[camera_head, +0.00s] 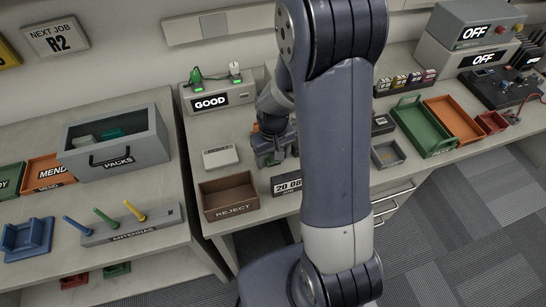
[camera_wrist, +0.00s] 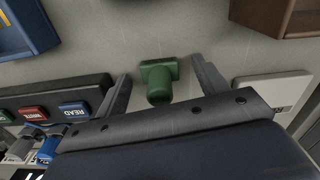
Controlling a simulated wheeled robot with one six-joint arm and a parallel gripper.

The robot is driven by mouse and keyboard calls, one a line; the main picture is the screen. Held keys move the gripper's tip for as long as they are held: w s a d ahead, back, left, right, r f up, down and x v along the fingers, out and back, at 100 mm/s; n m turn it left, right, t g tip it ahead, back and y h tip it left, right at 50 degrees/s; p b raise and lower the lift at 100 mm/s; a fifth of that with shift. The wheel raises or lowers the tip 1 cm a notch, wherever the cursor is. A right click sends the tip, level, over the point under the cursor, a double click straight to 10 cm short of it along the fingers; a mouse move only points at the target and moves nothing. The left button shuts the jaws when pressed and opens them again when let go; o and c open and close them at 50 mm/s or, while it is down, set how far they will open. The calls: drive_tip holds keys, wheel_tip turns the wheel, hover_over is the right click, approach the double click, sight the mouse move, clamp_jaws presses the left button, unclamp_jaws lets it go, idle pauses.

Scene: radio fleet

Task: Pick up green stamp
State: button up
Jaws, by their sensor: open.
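The green stamp (camera_wrist: 158,82), with a squarish block and a rounded knob, shows in the middle of the wrist view on the grey bench top. My gripper (camera_wrist: 160,68) is open, with one finger on each side of the stamp and a visible gap to both. Nothing is held. In the head view my gripper (camera_head: 272,152) is low over the middle bench, partly behind my arm, and I cannot make out the stamp there.
The brown REJECT tray (camera_head: 228,196), a pale flat device (camera_head: 220,157) and the 20 DB block (camera_head: 287,184) are close to my gripper. A small grey-blue tray (camera_head: 387,153) is to the right. In the wrist view a dark block with coloured buttons (camera_wrist: 55,97) is left of the stamp.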

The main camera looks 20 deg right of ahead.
drive_tip(key=c, duration=1.1)
drive_tip(key=shift+r, duration=0.1)
